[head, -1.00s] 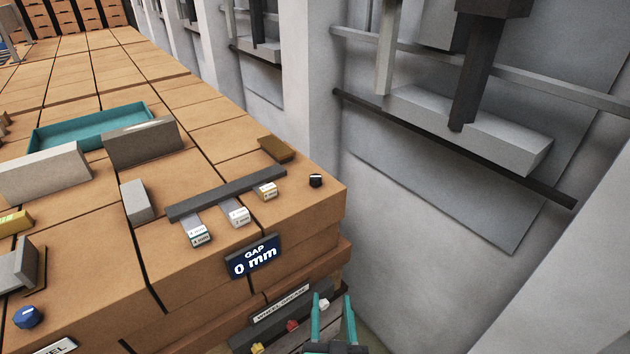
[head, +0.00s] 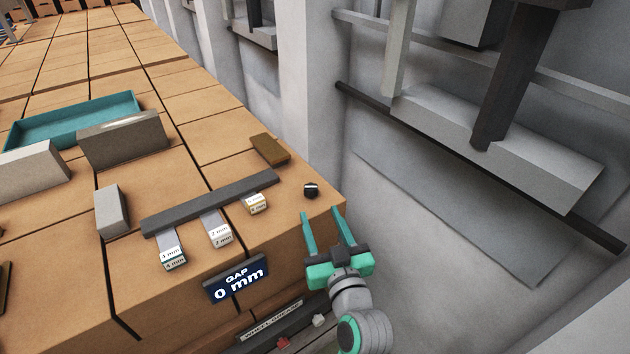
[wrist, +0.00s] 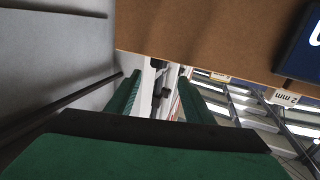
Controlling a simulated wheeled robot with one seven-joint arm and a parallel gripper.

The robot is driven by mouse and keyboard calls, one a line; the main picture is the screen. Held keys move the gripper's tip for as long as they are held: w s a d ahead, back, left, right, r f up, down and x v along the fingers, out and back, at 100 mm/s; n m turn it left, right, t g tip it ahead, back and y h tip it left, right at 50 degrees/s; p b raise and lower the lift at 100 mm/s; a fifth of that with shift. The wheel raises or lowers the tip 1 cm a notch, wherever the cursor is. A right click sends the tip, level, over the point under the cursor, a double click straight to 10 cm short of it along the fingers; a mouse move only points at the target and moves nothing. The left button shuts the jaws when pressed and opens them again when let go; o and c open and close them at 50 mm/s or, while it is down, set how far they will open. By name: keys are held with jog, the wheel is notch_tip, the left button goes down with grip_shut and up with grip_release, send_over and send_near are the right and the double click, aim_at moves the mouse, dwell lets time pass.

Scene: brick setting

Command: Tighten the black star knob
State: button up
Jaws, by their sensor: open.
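A small black knob (head: 311,190) with a pale mark on top sits on the brick surface near its right front corner. At this size I cannot make out a star shape. My gripper (head: 326,212) has green fingers and is open and empty. In the head view its fingertips show just below and to the right of the knob, at the corner of the brick block. In the wrist view my gripper (wrist: 158,85) has nothing between its fingers, and I cannot make out the knob there.
A sign (head: 237,280) reading "GAP 0 mm" is on the front face. A dark bar (head: 209,203) with several labelled gauge tabs lies left of the knob. A brown block (head: 269,149) is behind it. A grey wall (head: 400,200) stands to the right.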

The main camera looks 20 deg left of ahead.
aim_at(314, 193)
jog(key=x, duration=0.9)
jog(key=shift+w+d, duration=0.3)
jog(key=shift+w, duration=0.15)
jog(key=shift+w+a, duration=0.25)
jog(key=shift+a, duration=0.5)
jog(key=shift+d, duration=0.15)
jog(key=c, duration=1.1)
jog(key=shift+o, duration=0.2)
jog(key=shift+w+d, duration=0.1)
jog(key=shift+d, duration=0.05)
